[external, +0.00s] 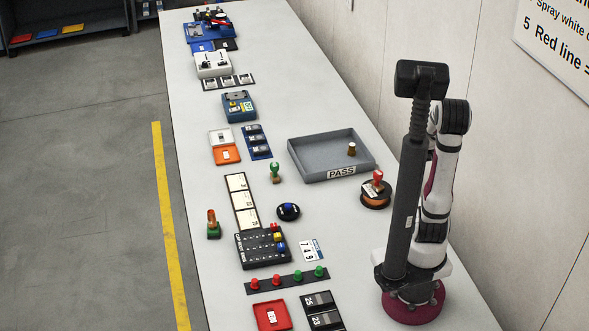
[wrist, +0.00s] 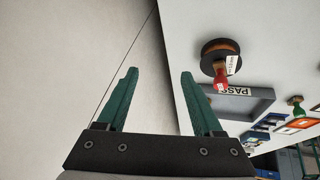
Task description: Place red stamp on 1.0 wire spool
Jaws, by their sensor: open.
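The red stamp (external: 378,178) stands upright on the wire spool (external: 375,199), which is a dark-rimmed reel with orange-brown wire and a white label. The label text is too small to read. The wrist view also shows the stamp (wrist: 220,82) on the spool (wrist: 208,57), right of the fingers and tilted with the view. My gripper (wrist: 158,72) is open, with nothing between its green fingers and a pale wall behind them. It is clear of the stamp and spool. In the external view I cannot make out the fingers.
The grey PASS tray (external: 300,158) is just left of the spool, with a small brown piece (external: 351,149) inside. A green stamp (external: 275,172) stands farther left. A dark blue spool (external: 288,211) lies near the middle. The wall runs along the table's right side.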

